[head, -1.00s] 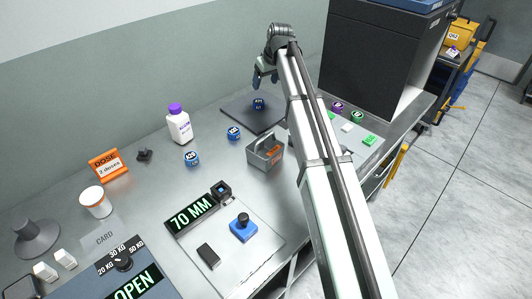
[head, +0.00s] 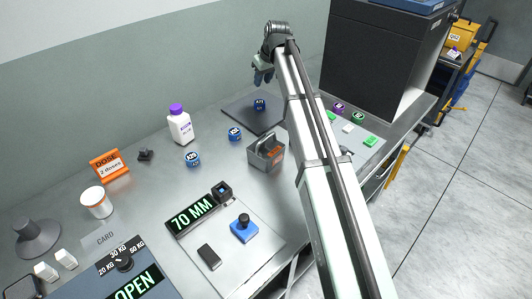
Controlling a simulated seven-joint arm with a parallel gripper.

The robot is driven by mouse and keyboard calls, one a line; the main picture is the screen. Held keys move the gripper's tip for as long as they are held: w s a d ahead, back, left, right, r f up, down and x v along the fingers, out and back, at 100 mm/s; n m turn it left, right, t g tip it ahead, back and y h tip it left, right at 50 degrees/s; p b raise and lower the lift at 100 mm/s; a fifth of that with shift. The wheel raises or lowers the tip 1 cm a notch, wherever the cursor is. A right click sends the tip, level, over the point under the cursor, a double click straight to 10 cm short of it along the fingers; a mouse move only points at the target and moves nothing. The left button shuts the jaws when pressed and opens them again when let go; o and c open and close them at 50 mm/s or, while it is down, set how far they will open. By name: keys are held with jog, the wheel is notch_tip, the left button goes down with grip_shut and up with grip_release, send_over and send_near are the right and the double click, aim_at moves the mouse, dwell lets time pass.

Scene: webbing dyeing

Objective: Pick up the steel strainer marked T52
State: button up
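No mark T52 can be read anywhere in the head view. A grey metal box with a raised handle and an orange label (head: 267,152) stands on the steel bench, left of my arm; its lettering is too small to read, and I cannot tell whether it is the strainer. My gripper (head: 263,77) is at the far end of my arm, above the dark square mat (head: 240,114).
Blue-lidded pots (head: 193,159) stand around the mat and mid-bench, one on the mat. A large dark cabinet (head: 375,55) is at the back right. A light board with a blue stamp-like block (head: 244,229) lies in front.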

jog(key=s+a+r, duration=0.1)
jog(key=s+r, duration=0.3)
jog(key=s, duration=0.2)
jog(key=m+g+h, duration=0.2)
jog(key=m+g, duration=0.1)
jog(key=m, duration=1.2)
send_over(276, 161)
notch_tip(276, 161, down, 4)
notch_tip(276, 161, down, 8)
jog(key=shift+a+r, duration=0.1)
jog(key=shift+r, duration=0.15)
jog(key=shift+f, duration=2.6)
